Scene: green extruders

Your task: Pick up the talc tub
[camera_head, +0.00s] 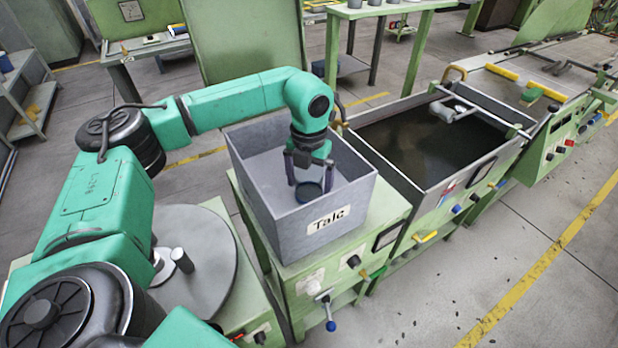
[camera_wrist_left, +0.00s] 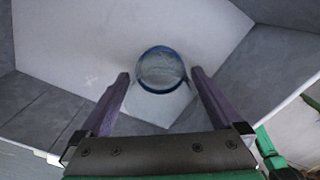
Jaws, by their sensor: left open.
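A grey open bin (camera_head: 283,232) with a "Talc" label stands on a green machine. A small round dark tub (camera_head: 308,192) sits inside it, towards the labelled wall. In the left wrist view the tub (camera_wrist_left: 160,70) is a round top with a blue rim on the bin's pale floor. My left gripper (camera_head: 309,181) points down inside the bin, open and empty. In the left wrist view its two fingers (camera_wrist_left: 160,76) appear on either side of the tub, with gaps showing. I cannot tell how far the fingertips are above it. My right gripper is not in view.
The bin's walls (camera_head: 350,205) surround my left gripper closely. A long dark-filled tank (camera_head: 430,145) stands to the right. A round grey plate (camera_head: 205,270) with small cylinders lies to the left.

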